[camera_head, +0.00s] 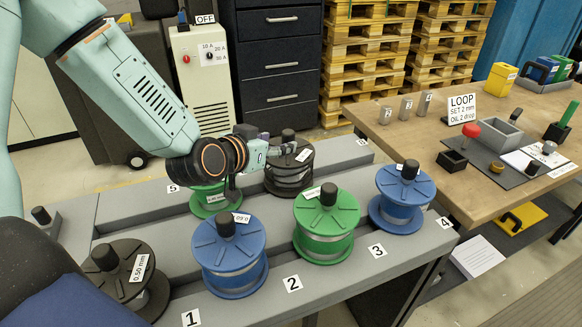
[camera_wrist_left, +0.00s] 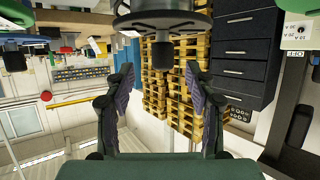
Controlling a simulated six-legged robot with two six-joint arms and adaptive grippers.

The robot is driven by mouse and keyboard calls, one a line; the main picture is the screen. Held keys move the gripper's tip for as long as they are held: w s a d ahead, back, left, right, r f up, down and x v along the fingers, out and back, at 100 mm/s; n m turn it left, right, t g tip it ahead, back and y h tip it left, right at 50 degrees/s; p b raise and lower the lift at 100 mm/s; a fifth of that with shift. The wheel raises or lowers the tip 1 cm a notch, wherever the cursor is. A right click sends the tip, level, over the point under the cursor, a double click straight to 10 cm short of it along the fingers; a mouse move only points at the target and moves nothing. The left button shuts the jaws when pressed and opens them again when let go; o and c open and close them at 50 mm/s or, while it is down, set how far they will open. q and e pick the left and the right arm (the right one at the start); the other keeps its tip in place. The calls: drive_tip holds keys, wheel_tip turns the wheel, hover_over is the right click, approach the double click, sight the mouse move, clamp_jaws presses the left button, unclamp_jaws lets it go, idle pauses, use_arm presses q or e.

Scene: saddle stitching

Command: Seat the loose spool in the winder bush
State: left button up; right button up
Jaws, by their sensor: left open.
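My left gripper (camera_head: 282,149) reaches in from the left and is open beside the top of a black spool (camera_head: 290,177) in the back row. In the left wrist view, which is upside down, the black spool (camera_wrist_left: 162,20) shows at the top. Its knob lies between the two open fingers (camera_wrist_left: 160,68) in the picture; I cannot tell whether they touch it. Other spools stand upright on the grey rack: black (camera_head: 126,277), blue (camera_head: 230,257), green (camera_head: 326,222), blue (camera_head: 402,196) and a green one (camera_head: 209,199) partly behind my arm. I cannot identify the winder bush or which spool is loose. My right gripper is out of view.
The grey rack (camera_head: 257,307) has numbered places and ridges between rows. A wooden bench (camera_head: 420,135) with trays, small cylinders and a LOOP sign (camera_head: 462,108) stands at right. A white switch box (camera_head: 200,75), drawers (camera_head: 280,65) and pallets (camera_head: 362,60) stand behind.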

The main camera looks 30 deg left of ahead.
sight(286, 141)
use_arm(q)
drive_tip(key=shift+w+d, duration=0.1)
drive_tip(key=shift+d, duration=0.15)
drive_tip(key=shift+w+d, duration=0.1)
drive_tip(key=shift+w, duration=0.1)
drive_tip(key=w+f, duration=0.1)
drive_tip(key=w+b, duration=0.1)
drive_tip(key=w+a+f, duration=0.1)
drive_tip(key=w, duration=0.1)
drive_tip(key=shift+f+b, duration=0.3)
drive_tip(key=shift+w+d, duration=0.3)
drive_tip(key=shift+w, duration=0.4)
drive_tip(key=shift+w+a+f, duration=0.15)
drive_tip(key=shift+w+f, duration=0.1)
drive_tip(key=shift+w, duration=0.1)
drive_tip(key=shift+c, duration=0.3)
drive_tip(key=shift+s, duration=0.15)
drive_tip(key=shift+c, duration=0.7)
drive_tip(key=shift+s+r, duration=0.15)
drive_tip(key=shift+r, duration=0.1)
drive_tip(key=c, duration=0.3)
drive_tip(key=shift+f, duration=0.15)
drive_tip(key=c, duration=0.5)
clamp_jaws()
